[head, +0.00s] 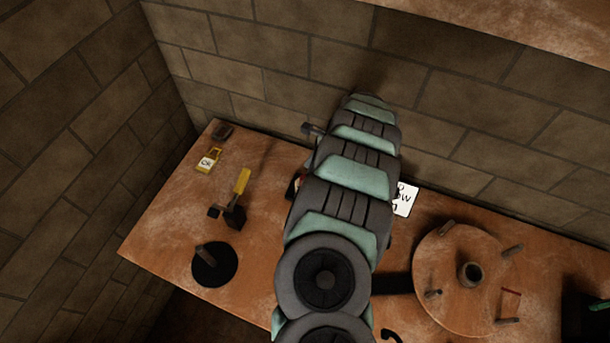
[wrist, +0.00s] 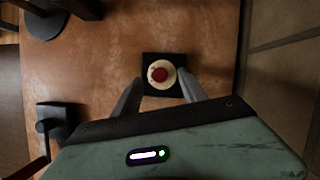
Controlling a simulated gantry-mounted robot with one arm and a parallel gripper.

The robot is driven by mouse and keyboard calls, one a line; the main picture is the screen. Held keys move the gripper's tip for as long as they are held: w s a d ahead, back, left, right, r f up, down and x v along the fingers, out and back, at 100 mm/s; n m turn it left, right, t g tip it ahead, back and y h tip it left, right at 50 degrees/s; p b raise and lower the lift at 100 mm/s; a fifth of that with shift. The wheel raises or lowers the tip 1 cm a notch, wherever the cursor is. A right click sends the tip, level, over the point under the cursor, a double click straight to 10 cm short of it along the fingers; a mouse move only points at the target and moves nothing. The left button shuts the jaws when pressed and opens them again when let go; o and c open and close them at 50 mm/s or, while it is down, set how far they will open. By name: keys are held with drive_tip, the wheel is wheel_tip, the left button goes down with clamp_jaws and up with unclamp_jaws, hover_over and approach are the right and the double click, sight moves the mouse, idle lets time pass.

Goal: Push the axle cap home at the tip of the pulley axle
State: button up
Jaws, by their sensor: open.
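In the wrist view, a small round red piece (wrist: 159,74), apparently the axle cap, sits at the centre of a cream disc (wrist: 169,85), apparently the pulley. The disc is over a square black base (wrist: 148,60) on the bench. The axle is hidden beneath the red piece, and I cannot tell how far down the cap sits. My gripper (wrist: 161,77) is open, with its two fingers apart on either side of the disc in the picture. Nothing is held. In the head view my arm covers this spot.
A large rust-coloured disc (head: 440,290) with several pegs lies at the bench's right. A yellow-handled hammer (head: 242,183), yellow tag (head: 208,160) and black disc with a peg (head: 221,272) are at left. A white sign (head: 404,205) is near the wall. Another black base (wrist: 65,112) shows in the wrist view.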

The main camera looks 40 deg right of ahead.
drive_tip(key=shift+v, duration=3)
